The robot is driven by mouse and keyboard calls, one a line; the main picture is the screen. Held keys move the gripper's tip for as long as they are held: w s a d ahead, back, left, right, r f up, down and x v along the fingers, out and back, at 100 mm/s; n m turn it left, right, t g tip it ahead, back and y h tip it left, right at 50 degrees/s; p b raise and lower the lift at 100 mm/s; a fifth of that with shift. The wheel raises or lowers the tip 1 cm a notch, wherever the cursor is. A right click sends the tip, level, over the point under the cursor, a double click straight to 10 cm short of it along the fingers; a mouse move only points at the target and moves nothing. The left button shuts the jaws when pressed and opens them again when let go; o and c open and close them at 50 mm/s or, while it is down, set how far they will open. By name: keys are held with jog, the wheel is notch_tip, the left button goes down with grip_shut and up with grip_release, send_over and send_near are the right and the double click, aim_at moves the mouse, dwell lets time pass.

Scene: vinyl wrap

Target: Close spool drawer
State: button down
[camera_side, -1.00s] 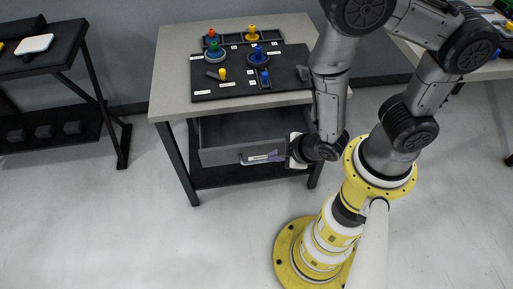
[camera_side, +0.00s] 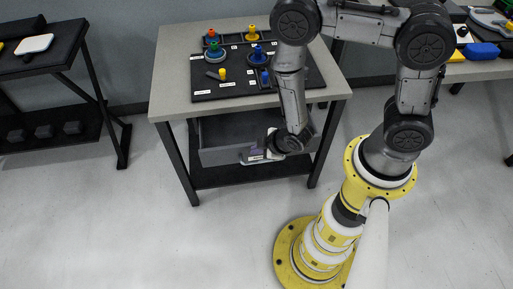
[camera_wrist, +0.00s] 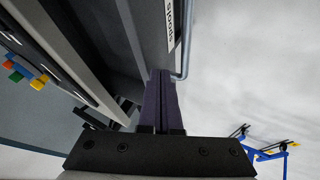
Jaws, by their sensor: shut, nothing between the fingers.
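The grey spool drawer (camera_side: 222,155) sits under the table top and is pulled out; in the side view its dark inside shows above the front. In the wrist view its front panel (camera_wrist: 150,25) carries a white "spools" label (camera_wrist: 171,22) and a bar handle (camera_wrist: 186,45). My gripper (camera_side: 250,157) is at the drawer front, covering its right part in the side view. In the wrist view the purple fingers (camera_wrist: 161,82) are together and empty, with their tips by the drawer front beside the handle. I cannot tell whether they touch it.
The table (camera_side: 170,95) holds a black board (camera_side: 205,93) with several coloured spools and pegs. A lower shelf (camera_side: 240,175) lies beneath the drawer. Table legs stand on both sides. A dark side table (camera_side: 50,60) is at the left. The floor in front is clear.

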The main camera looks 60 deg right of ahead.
jog(key=shift+w+d, duration=0.1)
jog(key=shift+w, duration=0.05)
jog(key=w+d, duration=0.8)
jog(key=shift+w+d, duration=0.2)
dwell(0.4)
